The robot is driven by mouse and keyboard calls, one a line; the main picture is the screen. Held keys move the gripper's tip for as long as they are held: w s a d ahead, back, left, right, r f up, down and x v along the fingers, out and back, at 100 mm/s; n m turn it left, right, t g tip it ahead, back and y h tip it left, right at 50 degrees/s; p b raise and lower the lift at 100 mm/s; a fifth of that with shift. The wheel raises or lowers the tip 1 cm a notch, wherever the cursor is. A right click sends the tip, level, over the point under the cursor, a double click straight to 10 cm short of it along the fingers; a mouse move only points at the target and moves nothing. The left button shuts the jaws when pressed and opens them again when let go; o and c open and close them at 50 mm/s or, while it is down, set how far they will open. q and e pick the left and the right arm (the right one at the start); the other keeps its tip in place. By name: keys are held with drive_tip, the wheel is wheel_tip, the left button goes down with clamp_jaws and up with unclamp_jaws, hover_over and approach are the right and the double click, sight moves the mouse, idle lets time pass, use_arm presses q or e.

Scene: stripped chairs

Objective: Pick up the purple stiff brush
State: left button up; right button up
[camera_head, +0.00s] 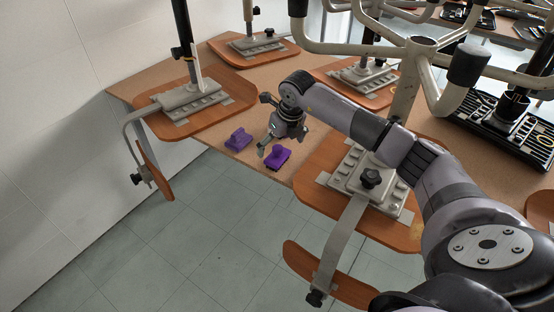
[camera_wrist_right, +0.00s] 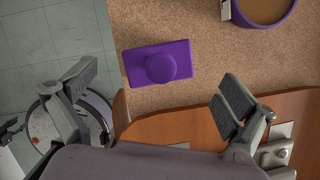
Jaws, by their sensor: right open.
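Two purple brush-like blocks lie on the tan table near its front edge: a left one (camera_head: 238,140) and a right one (camera_head: 277,157). I cannot tell which is the stiff brush. My right gripper (camera_head: 264,123) is open above the table, beside both blocks. In the right wrist view, a purple rectangular block with a round knob (camera_wrist_right: 158,63) lies flat ahead of the open fingers (camera_wrist_right: 157,92), with nothing between them. It seems to be the right one. My left gripper is not in view.
A wooden board with a grey fixture (camera_head: 330,160) stands close on the right, another (camera_head: 225,100) on the left. A purple ring-shaped thing with a brown inside (camera_wrist_right: 265,10) is at the top right. Floor (camera_head: 190,230) lies past the table edge.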

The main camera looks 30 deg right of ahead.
sight(279, 149)
drive_tip(key=b+x, duration=0.2)
drive_tip(key=x, duration=0.1)
drive_tip(key=shift+s+f, duration=0.15)
drive_tip(key=shift+s, duration=0.15)
drive_tip(key=shift+b+x, duration=0.5)
drive_tip(key=shift+x, duration=0.35)
drive_tip(key=shift+w, duration=0.15)
drive_tip(key=c, duration=1.1)
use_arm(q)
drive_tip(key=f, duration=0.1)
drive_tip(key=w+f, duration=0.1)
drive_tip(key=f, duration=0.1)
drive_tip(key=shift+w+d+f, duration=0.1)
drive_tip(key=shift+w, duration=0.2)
use_arm(e)
drive_tip(key=shift+c, duration=0.3)
